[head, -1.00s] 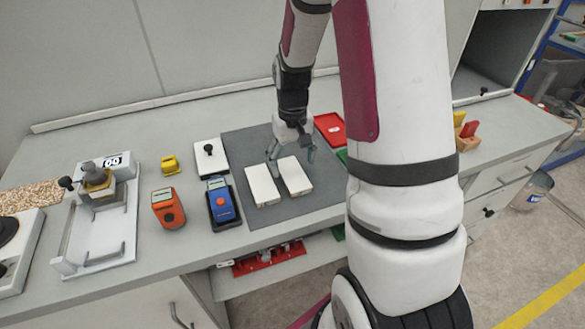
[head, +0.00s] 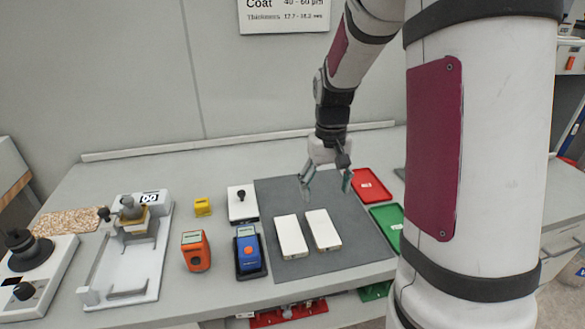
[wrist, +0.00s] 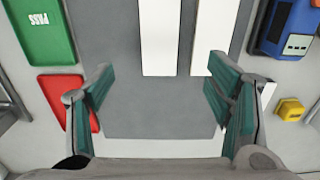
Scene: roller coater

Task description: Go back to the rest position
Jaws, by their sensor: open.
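My gripper (head: 326,182) is open and empty above the back part of the dark grey mat (head: 363,237). In the wrist view its two green-padded fingers (wrist: 160,98) stand wide apart with only mat between them. Two white blocks lie side by side on the mat, a left one (head: 291,237) and a right one (head: 323,230). They also show at the top of the wrist view, beyond the fingertips. My gripper is apart from both blocks.
A red tray (head: 368,186) and a green tray (head: 388,223) lie right of the mat. Left of it are a blue device (head: 248,252), an orange device (head: 195,252), a yellow block (head: 202,207) and a white plate with a black knob (head: 242,204). A white fixture (head: 125,270) stands farther left.

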